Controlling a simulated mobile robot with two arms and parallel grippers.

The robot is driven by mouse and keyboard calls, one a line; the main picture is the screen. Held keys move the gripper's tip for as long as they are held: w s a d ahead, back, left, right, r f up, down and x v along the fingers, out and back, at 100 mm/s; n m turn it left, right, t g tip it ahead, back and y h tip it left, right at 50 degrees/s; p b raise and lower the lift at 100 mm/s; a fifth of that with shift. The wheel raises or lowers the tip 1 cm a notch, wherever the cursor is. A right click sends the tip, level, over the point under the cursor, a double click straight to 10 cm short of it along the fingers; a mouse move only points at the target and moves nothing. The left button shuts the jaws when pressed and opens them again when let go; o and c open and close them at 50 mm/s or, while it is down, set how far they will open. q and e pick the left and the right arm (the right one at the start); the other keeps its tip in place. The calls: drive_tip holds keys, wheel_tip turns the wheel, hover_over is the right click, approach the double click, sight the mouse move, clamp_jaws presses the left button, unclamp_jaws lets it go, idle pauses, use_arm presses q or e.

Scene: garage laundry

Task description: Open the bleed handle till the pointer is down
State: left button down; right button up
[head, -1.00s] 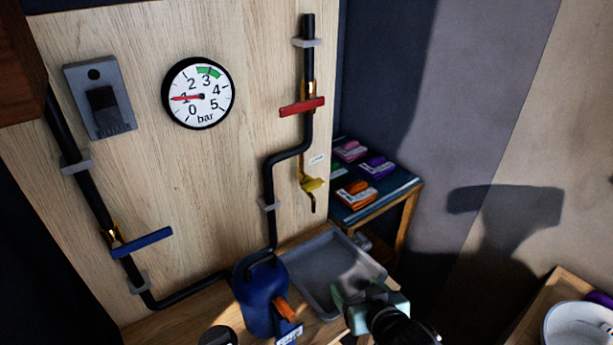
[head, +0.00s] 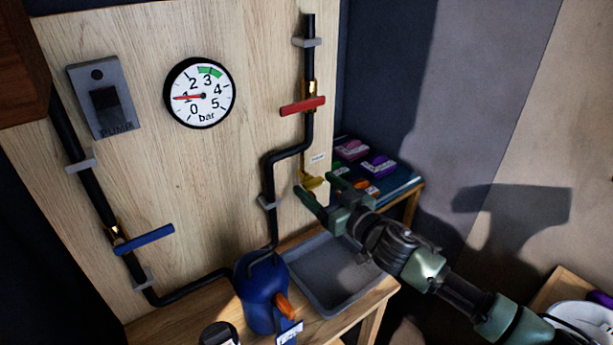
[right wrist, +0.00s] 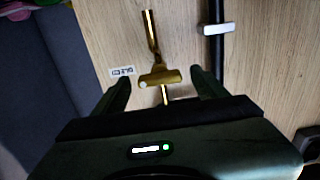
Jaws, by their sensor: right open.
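The yellow bleed handle (head: 312,181) is on a short brass tap low on the right side of the wooden panel. A small white label (head: 318,159) is beside it. My right gripper (head: 315,186) is open at the handle; in the right wrist view the handle (right wrist: 160,77) lies crosswise between the two spread fingers, with a gap on each side. I cannot tell whether the fingers are level with it in depth. The round gauge (head: 200,93) has a red pointer (head: 187,97) pointing left, near 1 bar. My left gripper is not in view.
A red handle (head: 303,106) sits on the black pipe above. A blue handle (head: 144,239) is on the left pipe. A blue vessel (head: 262,290) and grey tray (head: 325,277) stand below. A side shelf with coloured clips (head: 379,167) is behind my gripper.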

sight(310, 181)
drive_tip(key=x, duration=0.5)
drive_tip(key=shift+c, duration=0.3)
drive_tip(key=c, duration=1.3)
drive_tip(key=n+p, duration=0.1)
drive_tip(key=n, duration=0.2)
drive_tip(key=shift+p, duration=0.35)
drive_tip(key=shift+n+p, duration=0.35)
drive_tip(key=shift+n, duration=1.55)
